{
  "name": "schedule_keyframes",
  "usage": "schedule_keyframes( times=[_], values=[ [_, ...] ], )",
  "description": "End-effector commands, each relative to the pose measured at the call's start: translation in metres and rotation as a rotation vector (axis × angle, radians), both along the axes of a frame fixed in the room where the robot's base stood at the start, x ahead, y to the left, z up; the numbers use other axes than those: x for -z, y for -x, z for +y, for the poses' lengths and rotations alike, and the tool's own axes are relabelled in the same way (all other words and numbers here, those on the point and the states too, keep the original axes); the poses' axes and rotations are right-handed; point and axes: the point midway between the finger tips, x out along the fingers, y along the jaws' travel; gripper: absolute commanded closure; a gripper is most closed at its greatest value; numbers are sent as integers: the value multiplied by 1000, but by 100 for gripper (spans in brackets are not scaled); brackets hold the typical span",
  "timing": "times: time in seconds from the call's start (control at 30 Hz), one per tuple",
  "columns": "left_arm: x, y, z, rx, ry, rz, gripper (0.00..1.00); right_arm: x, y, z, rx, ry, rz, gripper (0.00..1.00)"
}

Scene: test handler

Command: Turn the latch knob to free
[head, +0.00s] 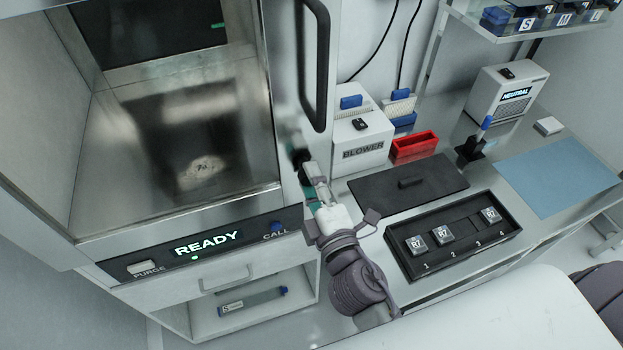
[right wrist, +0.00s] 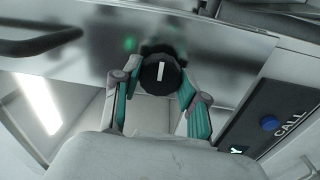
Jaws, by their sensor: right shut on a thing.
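The latch knob (right wrist: 161,76) is round and black with a white line on its face. In the right wrist view the line stands nearly upright, tilted slightly right at its top. The knob sits on the metal front of the handler, and shows as a small dark shape (head: 299,157) in the head view, partly hidden by my gripper. My right gripper (right wrist: 158,90) is shut on the knob, one teal-padded finger on each side. A green light (right wrist: 129,44) glows left of the knob in the wrist view. My left gripper is not in view.
A long black door handle (head: 321,65) stands above the knob. The READY panel (head: 180,255) with the blue CALL button (head: 277,228) is close below. To the right are the BLOWER box (head: 362,150), a red bin (head: 414,146) and a black tray (head: 408,268) with chips.

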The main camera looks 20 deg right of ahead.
Motion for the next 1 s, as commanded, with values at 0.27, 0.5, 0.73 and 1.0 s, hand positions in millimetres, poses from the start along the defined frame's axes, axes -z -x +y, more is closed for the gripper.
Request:
schedule_keyframes(
  times=[0.27, 0.5, 0.73, 1.0],
  values=[
    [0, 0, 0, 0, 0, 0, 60, -3, 0, 0, -1, 3, -7, 92],
    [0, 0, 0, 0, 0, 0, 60, -2, 0, 0, 0, 1, -4, 33],
    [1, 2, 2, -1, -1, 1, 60, -1, 0, 0, 1, -10, -1, 33],
    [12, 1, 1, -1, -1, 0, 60, 1, 0, 0, 2, -342, 10, 33]
  ],
)
